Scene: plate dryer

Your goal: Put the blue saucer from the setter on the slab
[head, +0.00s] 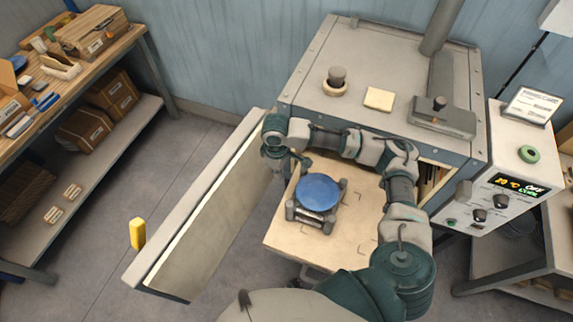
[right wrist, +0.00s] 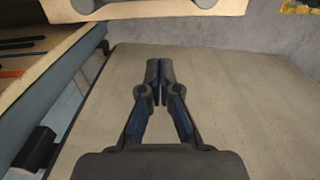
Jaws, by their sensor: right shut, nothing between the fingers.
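The blue saucer (head: 318,192) lies on top of the setter (head: 326,226), a low dark grey stand with round corner posts. The setter stands on a pale board (head: 285,238), which looks like the slab, with dark corner marks on its bare right part. My right arm reaches across behind the saucer. My right gripper (head: 278,168) is left of and behind the saucer, apart from it, beside the open door. In the right wrist view its fingers (right wrist: 158,85) are shut and empty before a pale flat panel; the saucer is not visible there. My left gripper is not in view.
The dryer's open door (head: 205,215) stands along the left of the board. The dryer (head: 365,65) is behind, its opening partly hidden by my arm. A control box (head: 500,180) is at right. A yellow block (head: 138,233) is left of the door. The board's right part is bare.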

